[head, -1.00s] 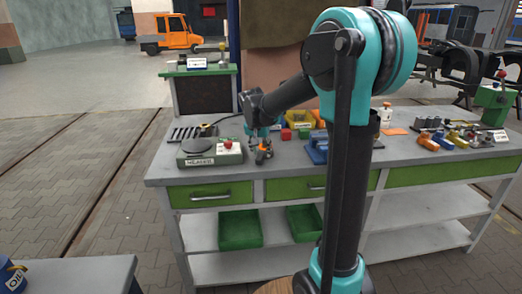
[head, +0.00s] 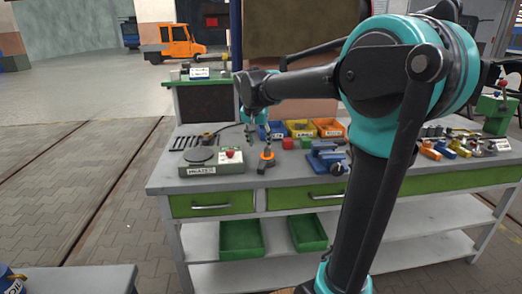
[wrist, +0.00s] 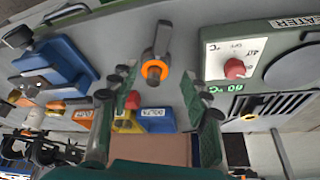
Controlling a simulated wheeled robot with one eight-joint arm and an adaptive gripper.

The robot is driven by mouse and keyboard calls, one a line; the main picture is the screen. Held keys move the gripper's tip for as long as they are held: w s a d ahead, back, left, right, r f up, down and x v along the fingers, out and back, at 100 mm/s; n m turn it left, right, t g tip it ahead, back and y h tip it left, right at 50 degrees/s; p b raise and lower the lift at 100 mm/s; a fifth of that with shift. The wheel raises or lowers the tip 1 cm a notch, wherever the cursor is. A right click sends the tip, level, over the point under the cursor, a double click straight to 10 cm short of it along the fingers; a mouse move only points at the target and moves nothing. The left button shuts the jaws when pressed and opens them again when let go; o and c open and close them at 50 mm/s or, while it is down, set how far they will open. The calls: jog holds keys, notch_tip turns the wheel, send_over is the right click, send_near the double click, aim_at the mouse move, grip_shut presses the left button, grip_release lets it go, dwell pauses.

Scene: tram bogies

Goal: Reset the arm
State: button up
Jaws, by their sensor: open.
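My arm reaches left over the workbench (head: 240,181), with its elbow high at the right of the head view. My gripper (head: 258,140) hangs above the bench, open, with nothing seen between its fingers. In the wrist view, my gripper (wrist: 160,82) has its two fingers wide apart. A grey part with an orange ring (head: 266,158) stands on the bench below the gripper. In the wrist view, this orange-ringed part (wrist: 155,70) appears between the fingers but apart from them.
A heater (head: 212,168) with a red knob sits left of the ringed part. A blue vise-like fixture (head: 325,157) stands to its right. More parts lie at the bench's right.

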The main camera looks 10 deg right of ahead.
jog(key=shift+s+a+r, duration=0.1)
jog(key=shift+s+r, duration=0.15)
jog(key=shift+r, duration=0.45)
jog(key=s+d+f+n+y, duration=0.1)
jog(key=s+d+f, duration=0.3)
jog(key=s+f, duration=0.8)
jog(key=s+d+f+n+y, duration=0.1)
jog(key=s+d+f+n, duration=0.3)
jog(key=s+f, duration=0.8)
jog(key=shift+s+d+f, duration=0.2)
jog(key=shift+s+d, duration=0.15)
jog(key=shift+s, duration=0.5)
jog(key=shift+o, duration=0.3)
